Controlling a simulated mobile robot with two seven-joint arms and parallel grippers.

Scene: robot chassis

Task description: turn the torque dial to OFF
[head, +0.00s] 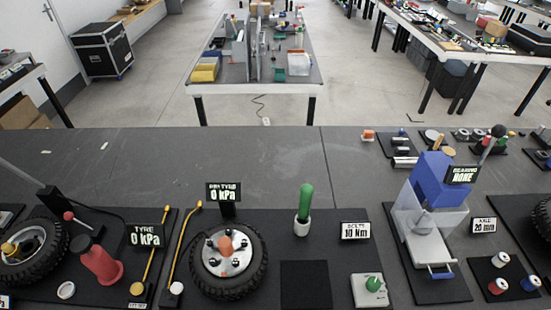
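The torque dial (374,284) is a green round knob with a small pale mark on a white box (369,298), at the bottom right of centre in the head view. The display sign (355,230) behind it reads 10 Nm. The lettering around the dial is too small to read. A green-handled tool (305,199) stands upright in a white holder (302,226) to the left of the sign. Neither of my grippers shows in the head view.
A black square pad (305,286) lies left of the dial, beside a mounted wheel (228,258). A blue press (431,180) with a clear guard stands to the right. A red cone-shaped object (100,262) is at the left. The rear of the bench is mostly clear.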

